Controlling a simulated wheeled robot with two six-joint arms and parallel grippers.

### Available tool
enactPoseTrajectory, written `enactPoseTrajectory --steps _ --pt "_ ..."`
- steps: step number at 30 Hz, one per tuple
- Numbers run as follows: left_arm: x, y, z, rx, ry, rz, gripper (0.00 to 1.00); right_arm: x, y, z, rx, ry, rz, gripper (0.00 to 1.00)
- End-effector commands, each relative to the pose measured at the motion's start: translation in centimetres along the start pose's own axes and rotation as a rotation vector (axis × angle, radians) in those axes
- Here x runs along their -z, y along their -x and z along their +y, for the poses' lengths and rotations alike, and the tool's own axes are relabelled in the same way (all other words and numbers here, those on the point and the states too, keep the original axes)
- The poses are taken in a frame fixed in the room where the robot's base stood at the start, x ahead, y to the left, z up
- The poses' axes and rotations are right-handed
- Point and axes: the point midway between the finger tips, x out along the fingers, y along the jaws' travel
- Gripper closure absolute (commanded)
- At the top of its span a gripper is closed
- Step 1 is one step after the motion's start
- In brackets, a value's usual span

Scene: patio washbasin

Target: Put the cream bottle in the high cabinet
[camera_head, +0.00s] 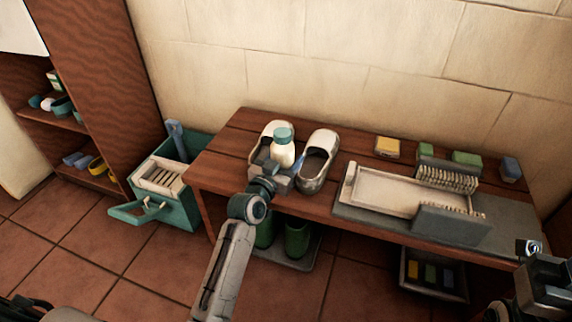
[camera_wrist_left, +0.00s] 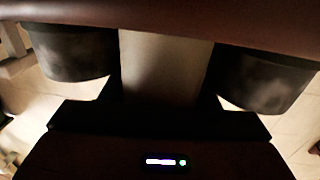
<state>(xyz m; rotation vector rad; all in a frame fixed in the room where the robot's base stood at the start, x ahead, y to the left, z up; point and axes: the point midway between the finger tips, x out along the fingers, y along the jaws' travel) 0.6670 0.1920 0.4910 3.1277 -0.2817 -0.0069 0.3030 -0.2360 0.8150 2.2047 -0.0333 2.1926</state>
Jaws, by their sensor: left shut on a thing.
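The cream bottle (camera_head: 283,154), pale with a teal cap, stands upright among the shoes at the left of the wooden table. My left gripper (camera_head: 279,170) is around its lower part, shut on it. In the left wrist view the pale bottle body (camera_wrist_left: 165,68) fills the gap between two dark fingers. Its base is hidden, so I cannot tell whether it touches the table. A tall brown wooden cabinet (camera_head: 105,60) with open shelves stands at the far left; its top is out of view. My right arm's end (camera_head: 542,283) shows at the lower right; its jaws are unclear.
White shoes (camera_head: 318,160) flank the bottle closely. A tray (camera_head: 405,190), a rack and several sponges occupy the table (camera_head: 222,165). A teal bin (camera_head: 178,208) stands between table and cabinet. The cabinet's lower shelves hold small items. Green boots (camera_head: 297,237) stand under the table.

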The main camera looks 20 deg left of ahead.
Motion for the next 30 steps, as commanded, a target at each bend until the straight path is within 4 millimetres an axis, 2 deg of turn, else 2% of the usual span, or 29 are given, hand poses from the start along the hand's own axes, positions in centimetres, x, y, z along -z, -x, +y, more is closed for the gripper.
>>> enactPoseTrajectory --steps 11,12,15,26,30 --pt "-0.4 0.0 0.0 0.000 0.000 0.004 0.81 0.0 0.2 0.0 -0.004 0.002 0.004 0.64" --pt "-0.5 0.0 0.0 0.000 0.001 0.002 0.41 0.0 0.0 0.0 -0.006 0.002 0.006 0.64" --pt "-0.4 0.0 0.0 0.000 0.001 0.002 0.23 0.0 -0.1 0.0 -0.007 0.002 0.009 0.64" --pt "-0.1 0.0 0.0 0.000 0.000 0.002 0.23 0.0 -0.4 0.0 -0.008 0.002 0.012 0.64" --pt "-0.1 1.7 0.0 0.000 0.000 0.000 0.23 0.1 -0.7 0.0 -0.006 0.000 0.008 0.64"
